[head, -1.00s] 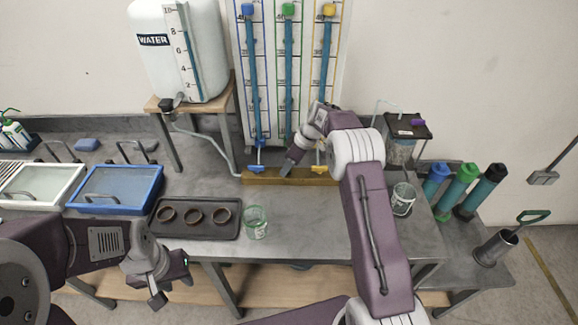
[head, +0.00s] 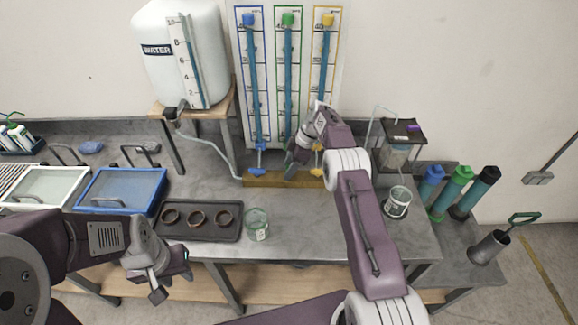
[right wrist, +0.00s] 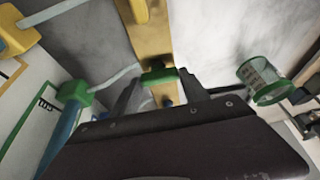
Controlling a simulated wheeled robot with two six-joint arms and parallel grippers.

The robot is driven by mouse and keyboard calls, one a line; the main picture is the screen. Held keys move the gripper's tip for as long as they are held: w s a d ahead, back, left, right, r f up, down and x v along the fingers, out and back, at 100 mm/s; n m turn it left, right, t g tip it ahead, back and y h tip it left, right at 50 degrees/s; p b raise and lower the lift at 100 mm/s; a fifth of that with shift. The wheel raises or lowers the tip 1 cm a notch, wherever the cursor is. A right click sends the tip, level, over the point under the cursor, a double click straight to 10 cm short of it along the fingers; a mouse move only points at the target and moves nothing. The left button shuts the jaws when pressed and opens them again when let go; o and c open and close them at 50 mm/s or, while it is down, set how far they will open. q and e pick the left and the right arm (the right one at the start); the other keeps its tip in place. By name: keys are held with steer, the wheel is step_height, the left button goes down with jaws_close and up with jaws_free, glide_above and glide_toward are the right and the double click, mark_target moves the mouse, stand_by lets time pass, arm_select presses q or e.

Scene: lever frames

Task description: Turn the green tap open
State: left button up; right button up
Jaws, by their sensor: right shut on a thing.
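The green tap (right wrist: 158,76) shows in the right wrist view between the two fingers of my right gripper (right wrist: 160,90), which is shut on it. In the head view my right gripper (head: 297,168) is at the wooden bar below the green-capped tube (head: 288,75) and hides the green tap. My left gripper (head: 173,284) hangs open and empty in front of the bench's front edge, at the lower left.
A blue tap (head: 257,172) and a yellow tap (head: 317,172) flank my right gripper closely. A clear cup (head: 257,225) stands by the dark tray (head: 190,233). A white water tank (head: 182,60) stands at the back left.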

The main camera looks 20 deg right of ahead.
steer(key=o, duration=1.4)
steer(key=shift+d, duration=0.1)
steer(key=v, duration=0.9)
steer(key=shift+p, duration=0.3)
